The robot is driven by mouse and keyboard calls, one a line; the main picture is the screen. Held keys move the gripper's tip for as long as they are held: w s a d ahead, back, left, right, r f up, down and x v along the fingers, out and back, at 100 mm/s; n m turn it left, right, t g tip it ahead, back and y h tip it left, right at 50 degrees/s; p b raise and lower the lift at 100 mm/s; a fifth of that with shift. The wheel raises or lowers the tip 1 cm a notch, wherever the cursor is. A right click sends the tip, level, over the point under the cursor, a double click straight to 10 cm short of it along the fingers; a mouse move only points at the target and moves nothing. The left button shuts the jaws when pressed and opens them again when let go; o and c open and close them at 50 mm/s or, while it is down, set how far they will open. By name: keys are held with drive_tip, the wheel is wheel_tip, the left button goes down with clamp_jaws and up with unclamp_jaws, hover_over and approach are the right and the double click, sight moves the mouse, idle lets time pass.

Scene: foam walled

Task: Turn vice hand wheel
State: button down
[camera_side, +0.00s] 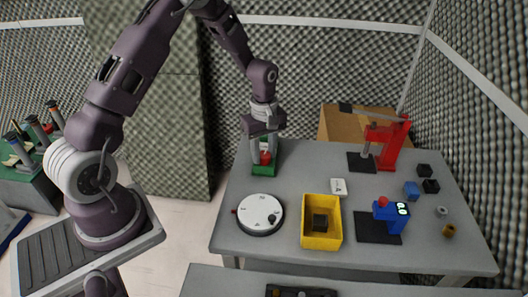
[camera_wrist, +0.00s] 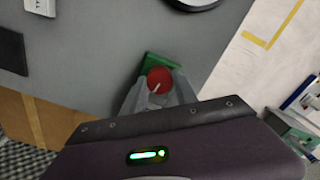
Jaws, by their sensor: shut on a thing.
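The vice is a small green block (camera_side: 264,169) at the back left of the grey table. Its red round hand wheel (camera_side: 265,157) faces up; it also shows in the wrist view (camera_wrist: 160,77), with a pale handle or mark on it. The green body (camera_wrist: 148,62) shows behind the wheel there. My gripper (camera_side: 265,155) points down over the vice, with one finger on each side of the wheel. In the wrist view my gripper (camera_wrist: 159,88) is closed around the red wheel. The fingers hide the wheel's sides and part of the vice.
A white round dial (camera_side: 260,213) stands in front of the vice. A yellow bin (camera_side: 308,240) holds a dark block. A white switch box (camera_side: 338,187), a blue device (camera_side: 388,212), a red press (camera_side: 388,146) and small blocks stand to the right. Bare table lies between them.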

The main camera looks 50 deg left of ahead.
drive_tip(key=m, duration=0.4)
drive_tip(key=shift+m, duration=0.3)
drive_tip(key=m, duration=0.3)
drive_tip(key=shift+m, duration=0.3)
drive_tip(key=m, duration=1.1)
drive_tip(key=shift+m, duration=0.4)
drive_tip(key=m, duration=0.4)
drive_tip(key=shift+m, duration=0.4)
drive_tip(key=c, duration=1)
unclamp_jaws()
drive_tip(key=shift+o, duration=0.2)
